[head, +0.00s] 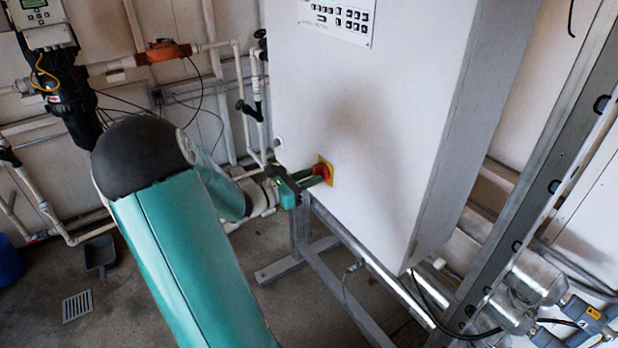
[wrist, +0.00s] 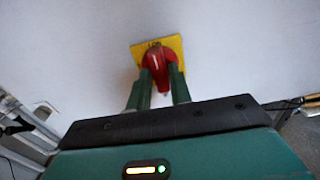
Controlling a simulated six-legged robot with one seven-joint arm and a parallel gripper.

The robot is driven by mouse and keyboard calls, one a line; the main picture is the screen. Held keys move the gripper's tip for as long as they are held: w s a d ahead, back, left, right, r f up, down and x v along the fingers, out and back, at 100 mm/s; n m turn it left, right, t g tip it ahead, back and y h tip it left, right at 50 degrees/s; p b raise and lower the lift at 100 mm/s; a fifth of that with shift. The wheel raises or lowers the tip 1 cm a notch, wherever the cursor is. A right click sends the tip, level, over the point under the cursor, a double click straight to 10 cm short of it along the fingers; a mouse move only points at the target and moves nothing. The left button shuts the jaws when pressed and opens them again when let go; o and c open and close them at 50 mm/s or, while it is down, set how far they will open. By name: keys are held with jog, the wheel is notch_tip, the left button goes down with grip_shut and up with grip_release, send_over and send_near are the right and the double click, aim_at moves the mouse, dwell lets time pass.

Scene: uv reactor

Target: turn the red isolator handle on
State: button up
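The red isolator handle (wrist: 160,68) sits on a yellow plate (wrist: 174,45) on the front of the light grey cabinet. In the head view the handle (head: 321,170) is at the cabinet's lower left and partly covered by my fingers. My gripper (wrist: 161,78) points at the panel, its two green fingers on either side of the handle. Red fills the narrow gap between the fingertips, so my gripper looks shut on the handle. In the head view my gripper (head: 318,178) reaches the handle from the left. Most of the plate's lettering is hidden or too small to read.
The cabinet (head: 370,110) stands on a grey metal frame (head: 335,262), with a keypad panel (head: 342,14) at its top. Pipes and valves (head: 245,110) run along the wall at left. A metal upright (head: 545,170) stands at right.

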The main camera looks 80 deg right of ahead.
jog(key=shift+o, duration=1.3)
jog(key=v, duration=1.3)
jog(key=shift+w+a, duration=0.3)
jog(key=w+a+r+m+t+y, duration=0.2)
jog(key=a+r+m+t+y, duration=0.1)
jog(key=a, duration=1.1)
jog(key=w+a+r+m+t+y, duration=0.2)
jog(key=a+t+y, duration=0.4)
jog(key=a, duration=0.8)
jog(key=w+a+r+m+t+y, duration=0.3)
jog(key=a+t, duration=0.5)
jog(key=a, duration=0.7)
jog(key=shift+r+m+y, duration=0.6)
jog(key=shift+m+y, duration=0.2)
